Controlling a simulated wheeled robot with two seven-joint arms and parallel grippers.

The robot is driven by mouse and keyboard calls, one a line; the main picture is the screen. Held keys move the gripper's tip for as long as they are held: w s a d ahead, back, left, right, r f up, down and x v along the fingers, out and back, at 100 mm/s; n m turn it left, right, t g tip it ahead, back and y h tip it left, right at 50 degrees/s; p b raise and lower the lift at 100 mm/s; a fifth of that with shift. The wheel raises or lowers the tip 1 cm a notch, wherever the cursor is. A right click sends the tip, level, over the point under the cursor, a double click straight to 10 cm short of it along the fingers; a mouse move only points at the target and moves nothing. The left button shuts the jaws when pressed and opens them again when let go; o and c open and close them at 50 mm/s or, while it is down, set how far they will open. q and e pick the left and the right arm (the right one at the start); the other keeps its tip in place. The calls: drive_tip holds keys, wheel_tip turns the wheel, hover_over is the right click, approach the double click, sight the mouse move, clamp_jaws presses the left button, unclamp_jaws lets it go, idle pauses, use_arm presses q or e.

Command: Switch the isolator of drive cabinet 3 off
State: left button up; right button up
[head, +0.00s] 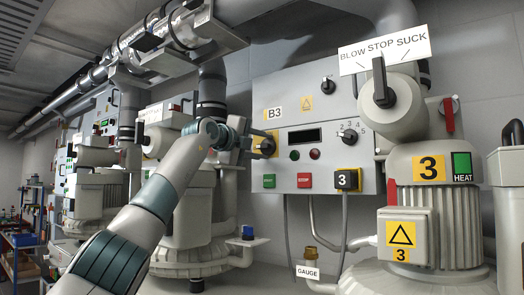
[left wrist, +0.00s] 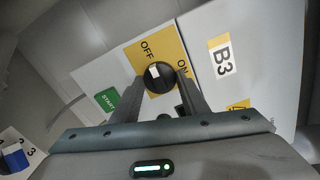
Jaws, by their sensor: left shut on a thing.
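Drive cabinet 3 (head: 330,95) is the grey panel labelled B3 in the head view. Its isolator is a round black knob (head: 266,147) on a yellow plate at the panel's left edge. My left gripper (head: 252,145) reaches it from the left and is shut on the knob. In the left wrist view the isolator knob (left wrist: 158,76) sits between my two fingertips (left wrist: 160,90). The yellow plate (left wrist: 150,48) reads OFF and ON. The knob's white mark lies on its upper left part, on the side nearer OFF. My right gripper is not in view.
The panel also bears a green START button (head: 269,181), a red button (head: 304,180) and a numbered dial (head: 348,136). A blower marked 3 (head: 430,205) with a BLOW/STOP/SUCK lever (head: 380,82) stands right. Another blower (head: 180,215) stands behind my left arm.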

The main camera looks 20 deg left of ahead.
use_arm(q)
drive_tip(key=shift+r, duration=0.1)
idle(0.4)
drive_tip(key=o, duration=1.1)
drive_tip(key=shift+a, duration=0.1)
